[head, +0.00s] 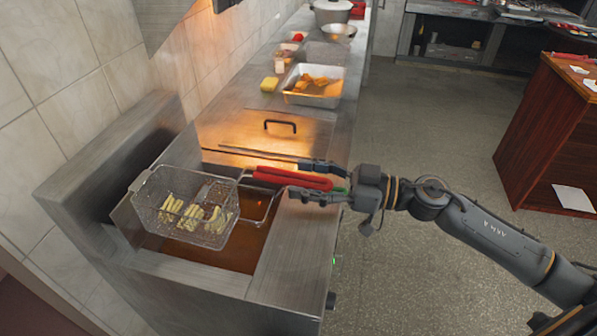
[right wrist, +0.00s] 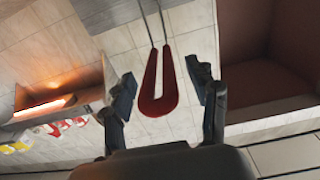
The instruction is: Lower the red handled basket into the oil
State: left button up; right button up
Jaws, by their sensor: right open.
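The wire basket (head: 185,207) holds several pale fries and sits above the fryer's brown oil (head: 213,256), toward the wall side. Its red handle (head: 290,178) points right, over the fryer's right edge. In the right wrist view the red handle (right wrist: 168,98) is a U-shaped loop on two metal rods. My right gripper (head: 303,178) is open around the handle's end. In the right wrist view its two fingers (right wrist: 164,82) stand on either side of the loop with gaps between. My left gripper is not in view.
A metal lid with a black handle (head: 280,124) lies behind the oil well. A tiled wall borders the left. A wooden counter (head: 555,135) stands right, across open floor.

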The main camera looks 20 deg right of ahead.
jog(key=shift+x, duration=0.85)
grip_shut()
notch_tip(320, 180, up, 5)
jog(key=p, duration=0.6)
dwell(0.3)
